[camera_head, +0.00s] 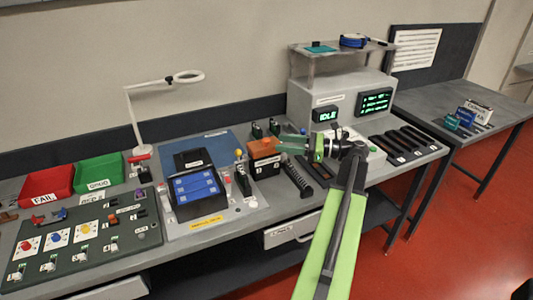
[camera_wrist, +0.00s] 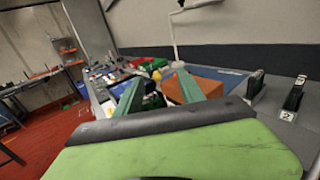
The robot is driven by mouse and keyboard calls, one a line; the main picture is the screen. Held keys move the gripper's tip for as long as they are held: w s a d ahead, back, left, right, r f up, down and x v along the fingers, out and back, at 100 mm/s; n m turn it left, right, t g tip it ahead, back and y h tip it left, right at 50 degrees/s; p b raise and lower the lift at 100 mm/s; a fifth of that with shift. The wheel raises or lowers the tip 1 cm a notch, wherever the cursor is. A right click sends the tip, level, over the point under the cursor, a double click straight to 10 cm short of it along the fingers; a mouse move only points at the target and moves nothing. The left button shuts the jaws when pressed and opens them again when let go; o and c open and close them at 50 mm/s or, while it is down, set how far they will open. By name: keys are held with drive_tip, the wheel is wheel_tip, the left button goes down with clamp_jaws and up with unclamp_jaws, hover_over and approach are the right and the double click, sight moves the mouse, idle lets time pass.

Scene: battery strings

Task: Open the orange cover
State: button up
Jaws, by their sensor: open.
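The orange cover (camera_head: 264,147) sits flat on top of a black box (camera_head: 266,166) in the middle of the bench and looks closed. My gripper (camera_head: 279,144) is just to its right in the head view, with green fingers open and pointing at it. In the wrist view the cover (camera_wrist: 206,86) shows beyond the right finger, which hides part of it. The fingers (camera_wrist: 156,80) stand apart with nothing held between them. I cannot tell whether a finger touches the cover.
A blue-topped device (camera_head: 194,187) stands left of the cover. A knob with a yellow ball (camera_head: 239,154) is close to its left side. A dark slotted strip (camera_head: 298,179) lies to the right. Behind are small clamps (camera_head: 273,127) and a grey console (camera_head: 340,100).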

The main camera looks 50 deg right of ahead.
sight(266, 139)
drive_tip(key=s+d+f+m+t+h, duration=0.1)
drive_tip(key=s+d+f+m+h, duration=0.15)
drive_tip(key=s+d, duration=0.45)
drive_tip(key=shift+n, duration=0.35)
drive_tip(key=x, duration=1.1)
drive_tip(key=a+r+x, duration=0.1)
drive_tip(key=x, duration=0.5)
drive_tip(key=shift+s+b, duration=0.2)
drive_tip(key=shift+b, duration=0.2)
clamp_jaws()
